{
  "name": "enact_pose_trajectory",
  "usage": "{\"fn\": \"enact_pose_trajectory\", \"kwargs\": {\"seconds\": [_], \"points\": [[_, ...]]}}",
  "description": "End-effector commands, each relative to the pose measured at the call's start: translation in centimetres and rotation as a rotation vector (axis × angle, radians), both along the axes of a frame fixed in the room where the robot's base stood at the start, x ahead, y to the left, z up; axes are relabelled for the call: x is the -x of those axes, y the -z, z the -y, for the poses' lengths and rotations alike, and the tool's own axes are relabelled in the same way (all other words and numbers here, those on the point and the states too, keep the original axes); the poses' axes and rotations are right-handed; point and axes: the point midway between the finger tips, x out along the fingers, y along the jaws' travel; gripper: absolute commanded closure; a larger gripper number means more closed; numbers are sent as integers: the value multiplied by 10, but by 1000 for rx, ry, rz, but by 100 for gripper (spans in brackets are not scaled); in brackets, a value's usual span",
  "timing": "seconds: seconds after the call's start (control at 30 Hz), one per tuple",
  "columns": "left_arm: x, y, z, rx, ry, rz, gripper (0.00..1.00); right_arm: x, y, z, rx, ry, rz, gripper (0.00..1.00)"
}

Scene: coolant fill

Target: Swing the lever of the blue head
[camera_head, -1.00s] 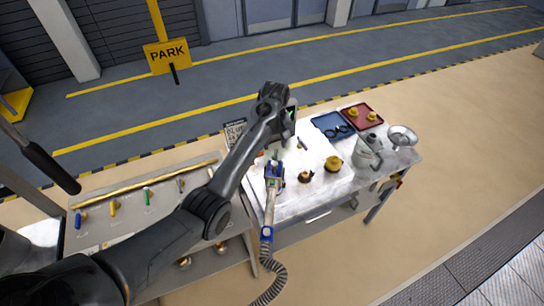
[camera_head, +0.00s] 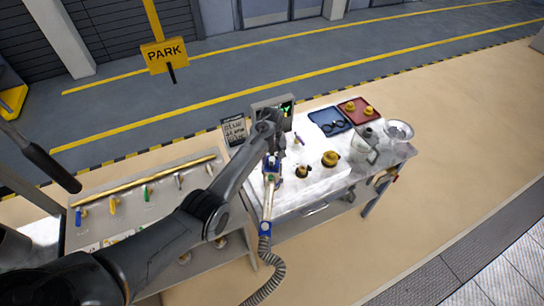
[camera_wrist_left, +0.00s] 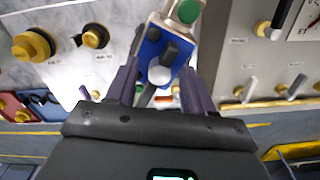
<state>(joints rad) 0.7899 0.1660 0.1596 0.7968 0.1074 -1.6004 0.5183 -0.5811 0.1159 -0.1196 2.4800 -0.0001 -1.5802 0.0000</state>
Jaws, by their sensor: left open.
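The blue head (camera_head: 271,167) sits at the top of a pale wand on the left part of the bench, with a blue collar (camera_head: 265,229) and a grey hose below. In the left wrist view the blue head (camera_wrist_left: 152,50) shows close up, with a dark grey lever (camera_wrist_left: 176,50) and a pale round end across its face. My left gripper (camera_wrist_left: 160,92) is open, its two fingers on either side of the blue head's lower end; contact cannot be told. In the head view my left gripper (camera_head: 272,150) is just above the head. My right gripper is not in view.
A screen (camera_head: 287,109) with a green tick and a sign (camera_head: 234,131) stand behind. Yellow-capped fillers (camera_head: 331,158), a blue tray (camera_head: 329,122), a red tray (camera_head: 347,106), a jug (camera_head: 364,148) and a funnel (camera_head: 398,130) are to the right. A panel with coloured levers (camera_head: 147,193) is left.

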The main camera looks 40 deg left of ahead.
Motion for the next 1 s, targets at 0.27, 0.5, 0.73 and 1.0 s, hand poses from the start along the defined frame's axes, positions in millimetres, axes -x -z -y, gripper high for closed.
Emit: {"fn": "enact_pose_trajectory", "kwargs": {"seconds": [0.27, 0.5, 0.73, 1.0], "points": [[0, 0, 0, 0, 0, 0, 61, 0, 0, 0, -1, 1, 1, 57], [0, 0, 0, 0, 0, 0, 98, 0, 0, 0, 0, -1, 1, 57], [0, 0, 0, 0, 0, 0, 100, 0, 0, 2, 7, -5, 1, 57], [-5, 0, 7, 0, -25, 1, 100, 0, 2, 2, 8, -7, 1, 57]]}}
